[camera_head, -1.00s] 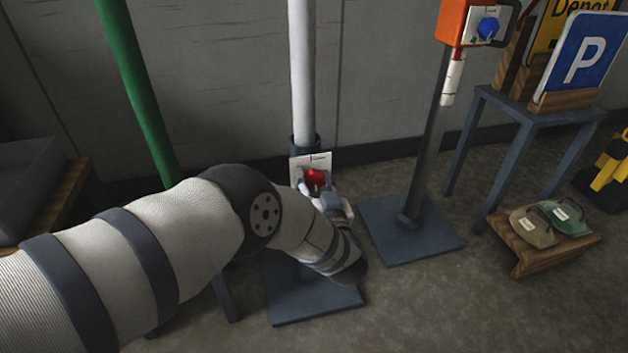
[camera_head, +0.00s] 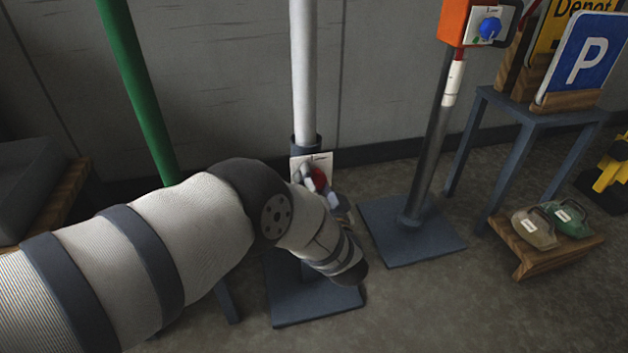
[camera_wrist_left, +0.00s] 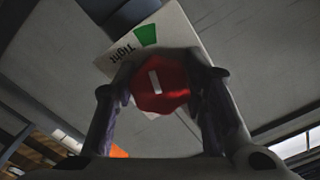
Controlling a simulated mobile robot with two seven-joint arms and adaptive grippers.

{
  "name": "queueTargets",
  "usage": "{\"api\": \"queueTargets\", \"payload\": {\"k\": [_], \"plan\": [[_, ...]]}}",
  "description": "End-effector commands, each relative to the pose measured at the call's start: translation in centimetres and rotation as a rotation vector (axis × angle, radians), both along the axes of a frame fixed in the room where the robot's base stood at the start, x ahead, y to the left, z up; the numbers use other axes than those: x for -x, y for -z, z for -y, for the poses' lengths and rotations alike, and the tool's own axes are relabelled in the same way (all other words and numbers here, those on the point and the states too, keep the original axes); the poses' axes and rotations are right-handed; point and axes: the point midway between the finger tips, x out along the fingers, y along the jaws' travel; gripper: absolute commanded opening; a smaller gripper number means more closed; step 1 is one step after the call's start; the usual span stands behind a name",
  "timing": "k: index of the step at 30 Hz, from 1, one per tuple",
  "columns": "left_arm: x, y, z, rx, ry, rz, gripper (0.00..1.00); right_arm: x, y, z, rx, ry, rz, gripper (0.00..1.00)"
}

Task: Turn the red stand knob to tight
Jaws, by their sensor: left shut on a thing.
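The red stand knob (camera_wrist_left: 172,97) sits on a white plate (camera_wrist_left: 185,32) with a green patch (camera_wrist_left: 145,35) and the word "Tight" beside it. A white line on the knob points roughly toward the green patch in the left wrist view. My left gripper (camera_wrist_left: 160,88) is shut on the knob, one finger on each side. In the head view the gripper (camera_head: 315,184) covers much of the knob (camera_head: 319,178). The plate (camera_head: 321,161) is on the collar of a light grey pole (camera_head: 303,75). My right gripper is not in view.
A dark base plate (camera_head: 310,301) lies under the pole. To the right stands another post with an orange box (camera_head: 456,24) and blue knob (camera_head: 490,27). A table (camera_head: 540,113) holds signs. A green pole (camera_head: 140,95) is to the left.

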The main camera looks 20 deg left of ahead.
Motion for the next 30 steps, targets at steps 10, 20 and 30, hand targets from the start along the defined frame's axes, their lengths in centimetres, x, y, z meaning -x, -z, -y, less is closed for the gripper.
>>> {"api": "queueTargets", "payload": {"k": [10, 20, 30], "plan": [[0.0, 0.0, 0.0, 0.000, 0.001, 0.000, 0.45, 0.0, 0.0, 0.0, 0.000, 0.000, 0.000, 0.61], [0.0, 0.0, 0.0, 0.000, 0.001, 0.000, 0.59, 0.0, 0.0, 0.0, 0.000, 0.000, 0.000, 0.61], [5.5, 0.0, 3.9, 0.000, 0.005, -0.004, 0.59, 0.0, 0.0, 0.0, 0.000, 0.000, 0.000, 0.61]]}}
